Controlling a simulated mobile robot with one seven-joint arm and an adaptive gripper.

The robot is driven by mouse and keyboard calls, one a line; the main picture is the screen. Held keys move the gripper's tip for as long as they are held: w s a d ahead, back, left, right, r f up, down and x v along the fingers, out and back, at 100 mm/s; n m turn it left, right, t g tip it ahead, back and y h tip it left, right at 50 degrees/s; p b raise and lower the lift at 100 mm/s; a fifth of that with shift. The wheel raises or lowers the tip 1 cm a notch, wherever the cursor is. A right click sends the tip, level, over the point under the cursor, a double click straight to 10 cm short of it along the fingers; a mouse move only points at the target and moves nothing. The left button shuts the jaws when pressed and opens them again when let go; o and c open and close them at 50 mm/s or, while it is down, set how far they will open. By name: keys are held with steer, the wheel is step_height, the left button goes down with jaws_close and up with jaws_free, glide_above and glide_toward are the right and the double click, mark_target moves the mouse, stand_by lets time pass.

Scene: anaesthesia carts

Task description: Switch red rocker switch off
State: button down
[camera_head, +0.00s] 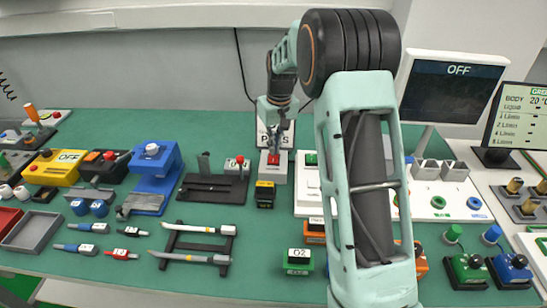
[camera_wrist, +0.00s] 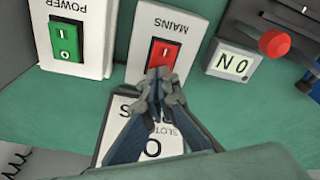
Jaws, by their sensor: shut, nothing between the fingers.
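The red rocker switch (camera_wrist: 162,54) sits on a white box labelled MAINS (camera_wrist: 181,23) in the wrist view, where the lettering is upside down. A white line mark shows on the rocker's upper part; its lower end is hidden by my fingers. My gripper (camera_wrist: 162,78) is shut and empty, its fingertips overlapping the lower edge of the rocker. I cannot tell whether they touch it. In the head view the red rocker (camera_head: 273,159) is on the back part of the table, with my gripper (camera_head: 271,118) just above and behind it.
A green rocker switch labelled POWER (camera_wrist: 66,39) stands beside the red one. A small ON display (camera_wrist: 232,64) and red knob (camera_wrist: 274,43) are on the other side. A white lettered card (camera_wrist: 115,145) lies behind. A yellow-topped block (camera_head: 265,194) stands in front.

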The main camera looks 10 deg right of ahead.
steer(key=shift+f, duration=0.4)
steer(key=shift+r, duration=0.1)
steer(key=shift+r+p, duration=2.45)
steer(key=shift+r, duration=1.05)
steer(key=shift+s+f, duration=0.1)
